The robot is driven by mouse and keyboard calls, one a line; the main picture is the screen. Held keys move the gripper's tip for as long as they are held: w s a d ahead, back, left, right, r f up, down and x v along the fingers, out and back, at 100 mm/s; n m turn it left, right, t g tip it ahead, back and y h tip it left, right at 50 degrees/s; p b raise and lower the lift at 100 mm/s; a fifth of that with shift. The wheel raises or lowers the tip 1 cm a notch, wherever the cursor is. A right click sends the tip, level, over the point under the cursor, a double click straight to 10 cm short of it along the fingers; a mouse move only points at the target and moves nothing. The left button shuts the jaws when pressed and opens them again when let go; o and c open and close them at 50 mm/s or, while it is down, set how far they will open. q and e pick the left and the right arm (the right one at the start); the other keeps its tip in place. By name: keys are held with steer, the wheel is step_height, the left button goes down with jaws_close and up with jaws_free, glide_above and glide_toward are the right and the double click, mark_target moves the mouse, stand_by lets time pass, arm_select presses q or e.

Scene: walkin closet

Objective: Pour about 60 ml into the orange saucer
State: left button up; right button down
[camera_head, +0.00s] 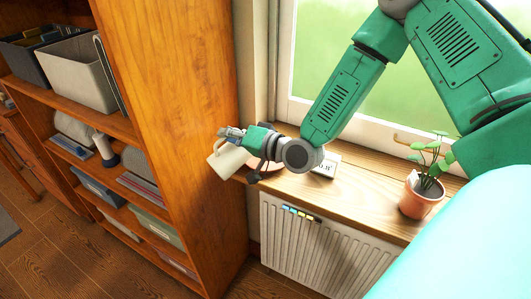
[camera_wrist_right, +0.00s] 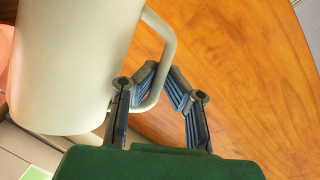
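A cream jug (camera_head: 226,161) is held in the air by the left end of the window sill, beside the wooden cabinet side. It leans to one side in the head view, and its contents do not show. My right gripper (camera_head: 240,137) is at its handle. In the right wrist view the fingers (camera_wrist_right: 164,72) close around the handle of the jug (camera_wrist_right: 75,65). A pinkish-orange surface (camera_wrist_right: 4,55), probably the orange saucer, shows only as a sliver at the left edge there. In the head view the saucer is mostly hidden behind my gripper. My left gripper is out of view.
A potted plant (camera_head: 420,195) stands on the wooden sill (camera_head: 365,195) at right. A small white block with dark lettering (camera_head: 326,166) is behind my wrist. A radiator (camera_head: 320,250) is below the sill. The shelf unit (camera_head: 185,110) rises close at left.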

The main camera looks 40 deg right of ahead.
mark_target(215, 145)
steer(key=shift+a+r+n+h+p, duration=0.3)
steer(key=shift+a+r+n+p, duration=0.15)
steer(key=shift+a+n+p, duration=0.45)
steer(key=shift+w+a+f+n+g+h+p, duration=0.1)
steer(key=shift+a+n+g+h+p, duration=0.2)
steer(key=shift+p, duration=0.1)
steer(key=shift+f, duration=0.15)
steer(key=shift+a, duration=0.2)
steer(key=shift+a+f+n+h, duration=0.15)
steer(key=shift+a+n+h, duration=0.25)
steer(key=shift+n, duration=0.2)
steer(key=shift+f+g, duration=0.1)
steer(key=shift+g, duration=0.2)
steer(key=shift+a+n+p, duration=0.1)
steer(key=shift+n+p, duration=0.2)
